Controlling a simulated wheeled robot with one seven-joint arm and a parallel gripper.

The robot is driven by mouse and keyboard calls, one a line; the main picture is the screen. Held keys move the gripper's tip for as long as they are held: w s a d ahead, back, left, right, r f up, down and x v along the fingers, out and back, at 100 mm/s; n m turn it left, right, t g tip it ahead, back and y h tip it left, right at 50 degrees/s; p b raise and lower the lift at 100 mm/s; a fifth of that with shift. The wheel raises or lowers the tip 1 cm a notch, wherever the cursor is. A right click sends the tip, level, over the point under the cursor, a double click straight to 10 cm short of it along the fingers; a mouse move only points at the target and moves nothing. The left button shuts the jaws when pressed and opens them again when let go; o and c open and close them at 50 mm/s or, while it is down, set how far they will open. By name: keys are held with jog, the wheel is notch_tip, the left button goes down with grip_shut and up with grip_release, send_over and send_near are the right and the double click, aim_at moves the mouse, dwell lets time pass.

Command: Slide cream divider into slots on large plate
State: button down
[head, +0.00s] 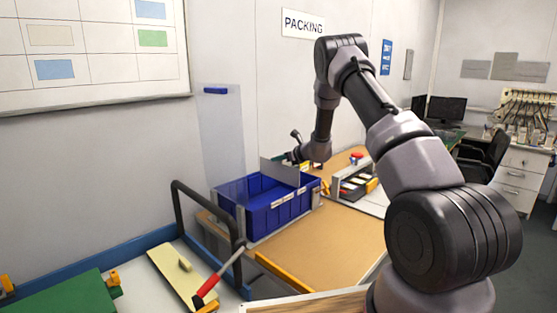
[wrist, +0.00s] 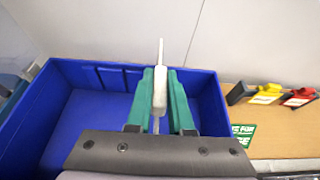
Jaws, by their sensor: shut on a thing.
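My gripper (head: 292,157) is over the blue crate (head: 273,220), its fingers shut on a thin upright pale grey panel. The panel (head: 280,171) stands at the crate's far side, its lower part hidden behind the crate walls. In the wrist view the green fingers (wrist: 160,80) pinch the panel's whitish grip, and the panel (wrist: 160,50) shows edge-on above it. Whether its bottom touches the crate is hidden. A cream panel (head: 171,283) with a small raised grip lies flat at lower left, apart from my gripper. I cannot make out a large plate with slots.
A tall clear sheet (head: 221,140) stands behind the crate. A dark bar frame (head: 207,202) and a red-handled tool (head: 208,287) are at the front left. A rack of parts (head: 352,186) stands right of the crate. The brown tabletop (head: 315,255) before the crate is mostly clear.

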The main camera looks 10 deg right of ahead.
aim_at(296, 177)
jog(key=shift+f, duration=5.1)
jog(key=c, duration=0.7)
grip_release()
jog(key=shift+c, duration=0.2)
jog(key=shift+f, duration=0.1)
jog(key=v, duration=1.1)
jog(key=shift+w, duration=0.1)
